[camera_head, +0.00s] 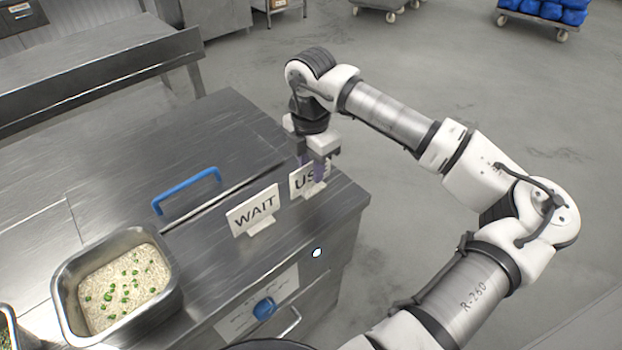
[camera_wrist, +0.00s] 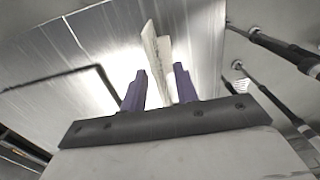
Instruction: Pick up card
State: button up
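Two white cards stand upright on the steel counter (camera_head: 130,150). The WAIT card (camera_head: 254,211) is in the middle of the head view. The USE card (camera_head: 299,186) stands to its right near the counter's corner, its lettering partly covered by my gripper. My gripper (camera_head: 314,168) is at the USE card, pointing down. In the wrist view my gripper (camera_wrist: 160,88) has its two purple fingers apart, with a card (camera_wrist: 156,55) seen edge-on between them. Gaps show on both sides of the card, so the fingers do not appear to touch it.
A steel pan (camera_head: 165,262) of rice with green bits sits at the counter's left front. A blue handle (camera_head: 186,190) rises behind the WAIT card. A blue knob (camera_head: 264,308) is on the front face. The counter's right edge is close to the USE card, with open floor beyond.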

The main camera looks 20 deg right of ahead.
jog(key=shift+f, duration=0.1)
dwell(0.4)
grip_shut()
